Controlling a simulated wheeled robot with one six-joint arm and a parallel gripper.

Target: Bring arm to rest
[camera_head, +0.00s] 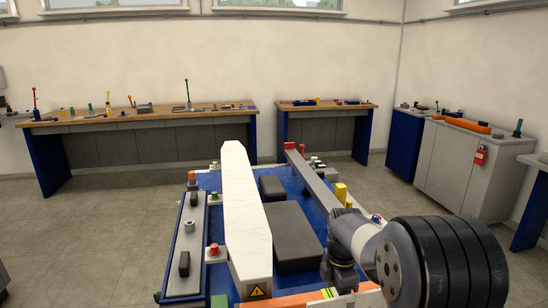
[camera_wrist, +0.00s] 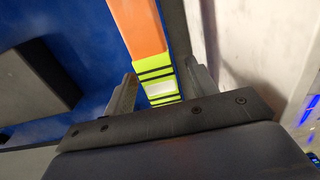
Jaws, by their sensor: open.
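My gripper (camera_wrist: 163,84) shows in the wrist view with its two grey fingers apart. Between and beyond the fingers runs an orange strip (camera_wrist: 138,28) with a yellow-green, black-striped end. No object is seen held, and I cannot tell how far the fingers are from the strip. In the head view my arm fills the lower right, with a large dark ribbed joint and a white link. The gripper is hidden there.
In the wrist view, a blue surface lies left and a pale wall right. In the head view, a long workbench (camera_head: 150,118) and a shorter one (camera_head: 325,104) line the back wall. A grey cabinet (camera_head: 458,165) stands right. Open floor (camera_head: 110,235) lies left.

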